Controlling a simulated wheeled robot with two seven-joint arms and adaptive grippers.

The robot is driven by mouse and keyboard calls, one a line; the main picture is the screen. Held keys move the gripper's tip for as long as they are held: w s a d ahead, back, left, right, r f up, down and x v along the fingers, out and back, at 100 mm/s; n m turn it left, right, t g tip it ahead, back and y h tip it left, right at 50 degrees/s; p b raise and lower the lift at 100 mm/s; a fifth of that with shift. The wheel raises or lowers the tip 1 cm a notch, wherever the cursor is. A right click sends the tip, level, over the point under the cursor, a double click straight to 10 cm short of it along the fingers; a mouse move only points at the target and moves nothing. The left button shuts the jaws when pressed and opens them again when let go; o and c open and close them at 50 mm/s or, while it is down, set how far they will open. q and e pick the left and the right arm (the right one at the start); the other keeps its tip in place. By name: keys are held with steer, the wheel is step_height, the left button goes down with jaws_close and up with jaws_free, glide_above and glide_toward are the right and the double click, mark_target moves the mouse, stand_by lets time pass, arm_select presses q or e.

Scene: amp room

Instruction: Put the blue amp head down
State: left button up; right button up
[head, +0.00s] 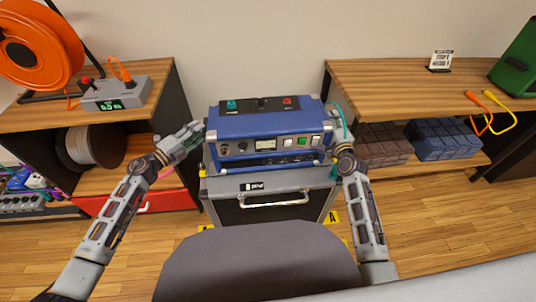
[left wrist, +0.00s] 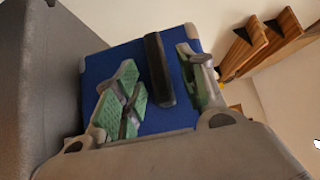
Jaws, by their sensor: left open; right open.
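The blue amp head (head: 268,126) has grey corners, a front panel with knobs and a meter, and a black strip on top. It sits upright on the grey speaker cabinet (head: 215,190) and looks level. My left gripper (head: 190,137) is open beside its left end. In the left wrist view, the blue end (left wrist: 135,60) with its black handle shows behind the green finger pads of my left gripper (left wrist: 158,92). My right gripper (head: 338,128) is open at the right end; its fingers are partly hidden. Whether any finger touches the amp head is unclear.
A left shelf (head: 140,116) holds an orange cable reel (head: 38,50) and a grey box with a display (head: 115,93). A right shelf (head: 385,80) holds a small sign (head: 440,60) and cables, with dark blue blocks (head: 440,140) below. Yellow floor markers (head: 331,217) lie by the cabinet.

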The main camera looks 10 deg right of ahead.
arm_select(q)
steer(key=v, duration=1.1)
stand_by(0.3)
arm_select(e)
steer(key=shift+s, duration=0.1)
stand_by(0.3)
steer(key=s, duration=1.1)
steer(key=shift+s, duration=0.4)
stand_by(0.4)
arm_select(q)
steer(key=shift+s, duration=0.1)
arm_select(e)
steer(key=shift+s, duration=0.15)
stand_by(0.4)
